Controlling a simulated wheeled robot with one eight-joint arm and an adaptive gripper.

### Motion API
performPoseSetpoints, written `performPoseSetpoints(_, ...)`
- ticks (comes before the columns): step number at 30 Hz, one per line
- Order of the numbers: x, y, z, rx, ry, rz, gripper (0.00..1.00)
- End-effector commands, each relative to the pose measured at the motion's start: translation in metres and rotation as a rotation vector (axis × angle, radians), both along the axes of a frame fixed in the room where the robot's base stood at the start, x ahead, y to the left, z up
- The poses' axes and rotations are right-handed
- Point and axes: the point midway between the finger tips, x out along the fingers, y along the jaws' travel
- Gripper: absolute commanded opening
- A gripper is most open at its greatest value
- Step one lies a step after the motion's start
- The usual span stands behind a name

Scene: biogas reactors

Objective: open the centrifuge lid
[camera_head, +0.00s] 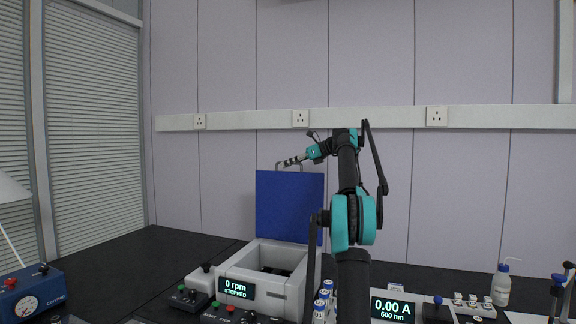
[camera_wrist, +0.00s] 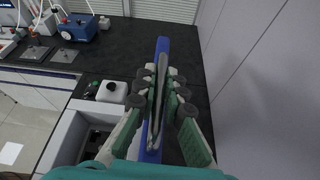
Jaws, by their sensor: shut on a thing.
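The centrifuge (camera_head: 270,266) is a pale grey box on the black bench in the head view, with a display reading "0 rpm STOPPED". Its blue lid (camera_head: 289,205) stands about upright at the back, and the chamber below is uncovered. A thin metal handle (camera_head: 277,166) shows at the lid's top edge. My gripper (camera_head: 287,163) is at that top edge, shut on the handle. In the wrist view, my gripper (camera_wrist: 160,92) has its fingers closed around the grey handle, with the blue lid (camera_wrist: 161,46) seen edge-on. The fingers partly hide the handle.
Blue-capped bottles (camera_head: 324,294) and a display reading "0.00 A" (camera_head: 392,308) stand right of the centrifuge. A wash bottle (camera_head: 501,284) is farther right. A blue device with a gauge (camera_head: 30,295) is at left. The wall rises behind the lid.

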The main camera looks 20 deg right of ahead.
Motion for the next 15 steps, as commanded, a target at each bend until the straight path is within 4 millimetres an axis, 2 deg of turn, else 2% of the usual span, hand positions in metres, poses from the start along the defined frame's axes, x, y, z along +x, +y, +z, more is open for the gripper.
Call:
performPoseSetpoints(5,0.0000,-0.0005,-0.0010,-0.002,0.001,0.000,0.00)
performPoseSetpoints(6,0.0001,-0.0005,-0.0010,-0.002,0.001,0.000,0.12)
performPoseSetpoints(10,-0.0001,-0.0005,-0.0007,-0.002,0.001,0.000,0.28)
performPoseSetpoints(11,0.0000,-0.0004,-0.0006,-0.001,0.001,0.000,0.31)
performPoseSetpoints(15,0.0000,-0.0002,-0.0004,-0.001,0.001,0.000,0.31)
